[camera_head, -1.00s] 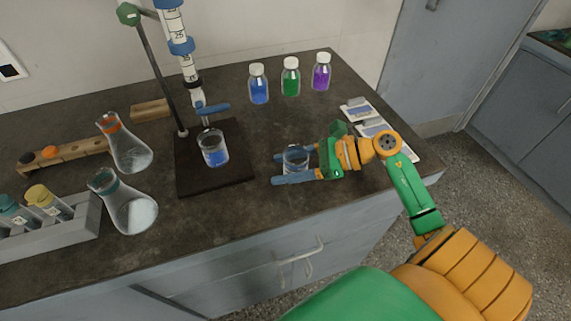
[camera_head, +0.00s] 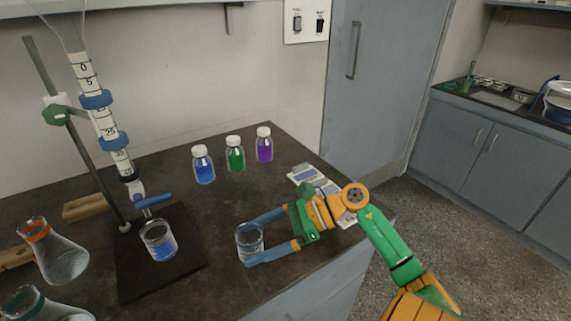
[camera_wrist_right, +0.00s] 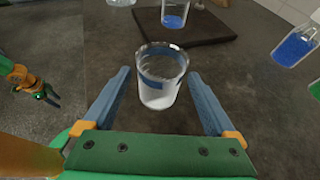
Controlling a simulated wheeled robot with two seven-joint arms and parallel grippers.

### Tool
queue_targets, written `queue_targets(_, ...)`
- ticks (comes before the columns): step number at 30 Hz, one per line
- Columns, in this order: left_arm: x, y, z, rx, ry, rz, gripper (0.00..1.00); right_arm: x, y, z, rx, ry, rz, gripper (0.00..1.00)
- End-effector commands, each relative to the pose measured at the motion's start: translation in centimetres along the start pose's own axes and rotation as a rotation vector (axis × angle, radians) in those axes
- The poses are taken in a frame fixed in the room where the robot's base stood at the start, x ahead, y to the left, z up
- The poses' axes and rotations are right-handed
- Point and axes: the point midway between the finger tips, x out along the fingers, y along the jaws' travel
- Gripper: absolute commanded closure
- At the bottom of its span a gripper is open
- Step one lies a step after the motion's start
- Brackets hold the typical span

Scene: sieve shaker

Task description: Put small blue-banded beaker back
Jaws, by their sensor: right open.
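The small beaker with a blue band (camera_head: 249,241) stands upright on the dark bench near its front edge. In the right wrist view it (camera_wrist_right: 160,84) shows clear glass with a blue patch and a pale lower part. My right gripper (camera_head: 250,238) is open, with one blue finger on each side of the beaker. In the right wrist view gaps show between the glass and both fingers (camera_wrist_right: 159,78). A small green and orange gripper (camera_wrist_right: 42,92), apparently my left one, shows blurred at the left of the wrist view, away from the bench.
A beaker with blue liquid (camera_head: 160,244) stands on the dark stand base (camera_head: 190,262) under the burette (camera_head: 105,120). Blue (camera_head: 203,166), green (camera_head: 235,155) and purple (camera_head: 264,146) bottles stand behind. Flat pale cards (camera_head: 308,176) lie right of them. Flasks (camera_head: 62,258) are at left.

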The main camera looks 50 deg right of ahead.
Motion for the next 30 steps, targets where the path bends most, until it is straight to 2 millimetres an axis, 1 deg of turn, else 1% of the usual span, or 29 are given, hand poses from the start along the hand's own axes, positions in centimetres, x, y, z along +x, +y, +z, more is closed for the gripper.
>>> queue_targets(1,0.9,0.0,0.1,0.0,0.0,0.0,0.5,-1.0,0.0,-0.6,-0.002,0.005,-0.002,0.09)
queue_targets(6,2.0,0.1,0.2,0.0,0.0,0.0,0.5,-5.1,0.0,-0.4,0.0,0.002,-0.002,0.09)
queue_targets(10,2.4,0.1,0.2,0.0,0.0,0.0,0.5,-7.1,0.0,-0.2,0.001,0.001,-0.001,0.09)
queue_targets(14,2.4,0.1,0.2,0.0,0.0,0.0,0.5,-7.9,0.0,0.0,-0.001,-0.001,0.001,0.09)
queue_targets(25,2.3,0.1,0.2,0.0,0.0,0.001,0.5,-7.9,0.0,0.0,-0.001,-0.001,0.001,0.09)
queue_targets(27,1.6,0.1,0.1,0.0,0.0,0.001,0.5,-8.2,0.0,0.7,-0.001,-0.001,0.0,0.09)
queue_targets(30,-1.0,0.0,-0.1,0.0,0.0,0.001,0.5,-9.2,0.0,3.1,-0.001,-0.001,0.0,0.09)
